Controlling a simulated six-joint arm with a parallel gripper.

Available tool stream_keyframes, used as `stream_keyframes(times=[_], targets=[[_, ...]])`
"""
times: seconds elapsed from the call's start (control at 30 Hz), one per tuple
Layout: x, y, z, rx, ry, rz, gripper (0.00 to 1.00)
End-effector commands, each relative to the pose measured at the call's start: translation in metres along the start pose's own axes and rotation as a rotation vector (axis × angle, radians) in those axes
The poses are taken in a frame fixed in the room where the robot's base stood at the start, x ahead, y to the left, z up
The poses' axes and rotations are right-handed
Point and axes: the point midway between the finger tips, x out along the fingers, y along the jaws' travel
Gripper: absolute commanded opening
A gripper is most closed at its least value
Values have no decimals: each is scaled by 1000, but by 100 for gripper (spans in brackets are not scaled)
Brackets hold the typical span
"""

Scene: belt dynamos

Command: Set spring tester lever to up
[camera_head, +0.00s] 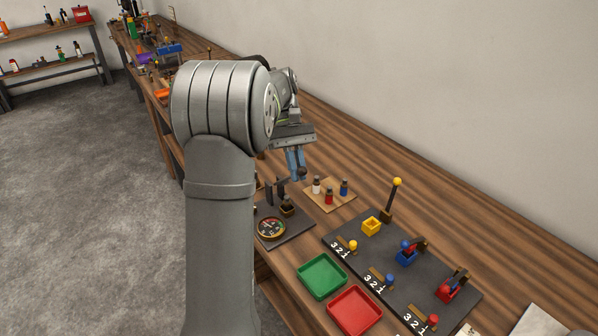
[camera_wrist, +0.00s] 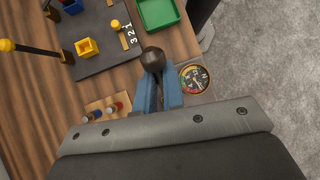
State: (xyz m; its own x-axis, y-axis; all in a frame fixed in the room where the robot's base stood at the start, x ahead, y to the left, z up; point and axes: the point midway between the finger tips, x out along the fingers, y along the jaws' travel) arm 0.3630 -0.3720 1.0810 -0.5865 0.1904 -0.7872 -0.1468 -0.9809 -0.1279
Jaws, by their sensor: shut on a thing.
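My gripper (camera_head: 296,166) is above the near left part of the bench, pointing down. Its blue fingers, also in the wrist view (camera_wrist: 159,88), are shut on a dark brown ball knob (camera_wrist: 153,58), which sticks out at the fingertips. The knob looks like the spring tester lever's handle; the rest of the lever is hidden by the fingers and my arm. The spring tester seems to be the dark plate with a round dial gauge (camera_head: 270,228), dark posts (camera_head: 276,190) and a small brown cup (camera_head: 288,207), just below my gripper. The gauge also shows in the wrist view (camera_wrist: 194,79).
A wooden block (camera_head: 345,200) with white, red and blue capped pieces stands right of the gripper. Green (camera_head: 322,258) and red (camera_head: 355,312) trays lie in front.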

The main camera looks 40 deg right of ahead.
Motion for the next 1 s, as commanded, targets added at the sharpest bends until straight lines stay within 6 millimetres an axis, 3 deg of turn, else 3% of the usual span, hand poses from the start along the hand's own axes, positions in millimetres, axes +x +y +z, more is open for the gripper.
stream_keyframes(times=[0.27,0.3,0.4,1.0], targets=[[1,-4,-2,-7,-5,-9,0],[1,-4,-2,-7,-5,-9,12],[1,-4,-1,-6,-5,-7,27],[9,1,3,-10,51,-5,27]])
